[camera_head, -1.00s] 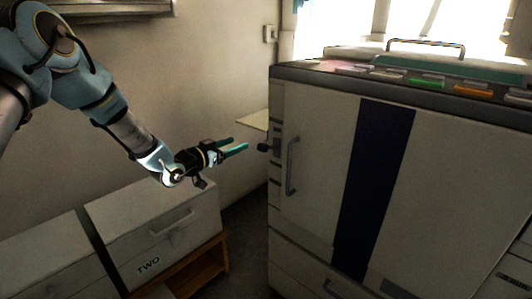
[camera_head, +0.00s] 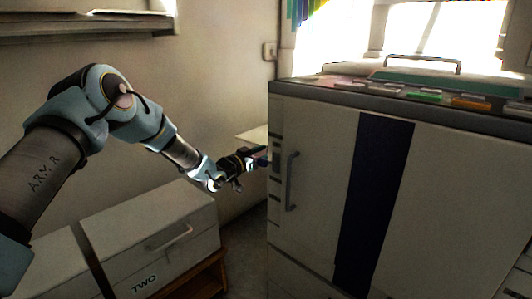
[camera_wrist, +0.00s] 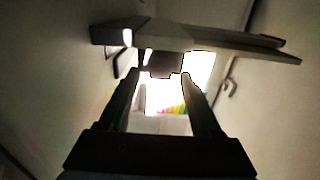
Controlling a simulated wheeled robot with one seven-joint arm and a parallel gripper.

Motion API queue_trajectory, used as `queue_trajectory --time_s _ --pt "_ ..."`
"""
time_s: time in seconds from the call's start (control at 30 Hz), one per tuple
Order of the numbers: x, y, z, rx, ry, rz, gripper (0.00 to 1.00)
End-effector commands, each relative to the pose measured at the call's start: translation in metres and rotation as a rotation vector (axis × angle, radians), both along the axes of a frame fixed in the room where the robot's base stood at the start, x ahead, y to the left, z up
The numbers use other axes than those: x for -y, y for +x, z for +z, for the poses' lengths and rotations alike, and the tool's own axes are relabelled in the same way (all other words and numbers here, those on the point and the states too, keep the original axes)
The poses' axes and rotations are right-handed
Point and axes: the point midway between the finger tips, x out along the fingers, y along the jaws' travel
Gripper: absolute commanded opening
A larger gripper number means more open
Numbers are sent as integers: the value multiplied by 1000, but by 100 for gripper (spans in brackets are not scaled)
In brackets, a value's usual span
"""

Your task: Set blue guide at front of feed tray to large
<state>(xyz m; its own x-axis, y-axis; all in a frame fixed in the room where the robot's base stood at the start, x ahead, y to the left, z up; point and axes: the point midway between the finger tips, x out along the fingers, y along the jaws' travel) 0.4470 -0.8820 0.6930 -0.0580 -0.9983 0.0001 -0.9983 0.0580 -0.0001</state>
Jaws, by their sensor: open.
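The feed tray (camera_head: 252,134) is a pale flat shelf on the left side of the large white machine. My gripper (camera_head: 263,160) is just below and in front of it, at the machine's left edge. In the wrist view my gripper (camera_wrist: 161,75) is open, its two dark fingers apart. A dark grey-brown block (camera_wrist: 163,62) shows between and just beyond the fingertips, under a long pale slab (camera_wrist: 215,36). It may be the guide, but its blue colour does not show. I cannot tell whether the fingers touch it. No size marking is readable.
The white machine (camera_head: 310,190) has a vertical handle (camera_head: 291,182) close to the right of my gripper. A white box marked TWO (camera_head: 185,228) stands below my arm on a wooden stand (camera_head: 205,275). A wall shelf (camera_head: 85,26) is at upper left.

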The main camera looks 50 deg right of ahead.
Motion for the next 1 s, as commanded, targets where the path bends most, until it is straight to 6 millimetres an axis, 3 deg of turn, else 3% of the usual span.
queue_trajectory --time_s 0.23,0.8,1.0 --pt "1 0 0 0 0 0 65" --pt "1 0 0 0 0 0 2" --pt "1 0 0 -1 0 0 0"
